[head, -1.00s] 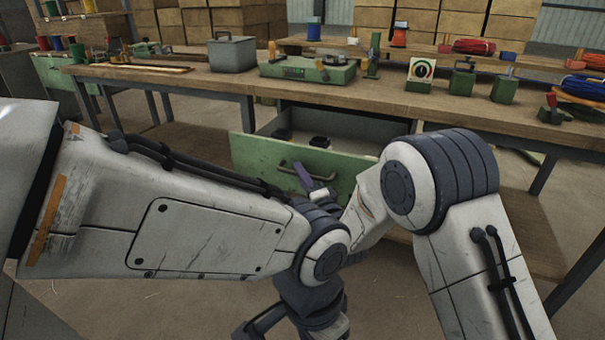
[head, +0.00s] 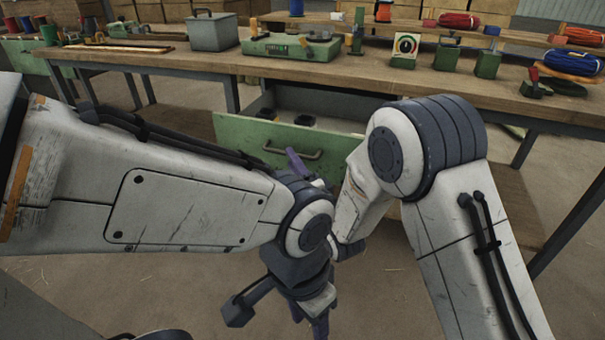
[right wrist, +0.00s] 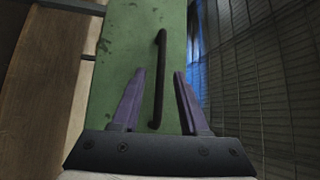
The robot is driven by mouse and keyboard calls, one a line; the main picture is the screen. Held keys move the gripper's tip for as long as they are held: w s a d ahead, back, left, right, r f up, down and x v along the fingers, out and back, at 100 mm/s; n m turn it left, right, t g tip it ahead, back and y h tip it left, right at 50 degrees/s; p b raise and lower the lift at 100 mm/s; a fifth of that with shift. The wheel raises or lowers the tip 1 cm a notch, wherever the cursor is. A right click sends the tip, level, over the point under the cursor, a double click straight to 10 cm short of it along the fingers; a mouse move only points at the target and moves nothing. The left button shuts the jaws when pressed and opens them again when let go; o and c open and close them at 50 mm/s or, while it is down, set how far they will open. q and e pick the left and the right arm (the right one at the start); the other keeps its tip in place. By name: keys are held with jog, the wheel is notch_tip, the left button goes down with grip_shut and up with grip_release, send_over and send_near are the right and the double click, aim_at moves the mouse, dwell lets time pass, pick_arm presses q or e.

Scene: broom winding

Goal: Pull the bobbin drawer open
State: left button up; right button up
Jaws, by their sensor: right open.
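The bobbin drawer (head: 236,135) has a green front with a dark bar handle (head: 275,150). It stands out from under the bench, with its grey inside and small dark items showing. My right gripper (head: 297,162) is at the handle, partly hidden by my arms. In the right wrist view my right gripper (right wrist: 160,76) has its two purple fingers apart, one on each side of the handle (right wrist: 160,50); contact cannot be told. My left gripper (head: 320,326) hangs low in front, pointing down; only part of a purple finger shows.
The wooden bench (head: 180,60) carries a grey box (head: 213,32), a green machine (head: 290,47), a white dial unit (head: 404,48) and coils of wire (head: 572,62). Bench legs stand on both sides of the drawer. Floor in front is bare.

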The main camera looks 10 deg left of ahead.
jog(key=r+v, duration=0.1)
jog(key=v, duration=0.5)
jog(key=shift+s+d+f+p, duration=0.2)
jog(key=shift+s+f+p, duration=0.1)
jog(key=shift+f, duration=0.25)
jog(key=shift+w, duration=0.1)
jog(key=s+d+n+g+h+p, duration=0.1)
jog(key=s+d+n+g+h, duration=0.6)
jog(key=s, duration=0.8)
jog(key=s+d+n+g+h+p, duration=0.1)
jog(key=s+d+n+g+h, duration=0.3)
jog(key=s+d+n+g, duration=0.75)
notch_tip(320, 180, up, 34)
jog(key=s+a+m+t+p, duration=0.2)
jog(key=t+p, duration=0.1)
jog(key=p, duration=3)
jog(key=shift+s+a, duration=0.15)
jog(key=shift+a, duration=0.2)
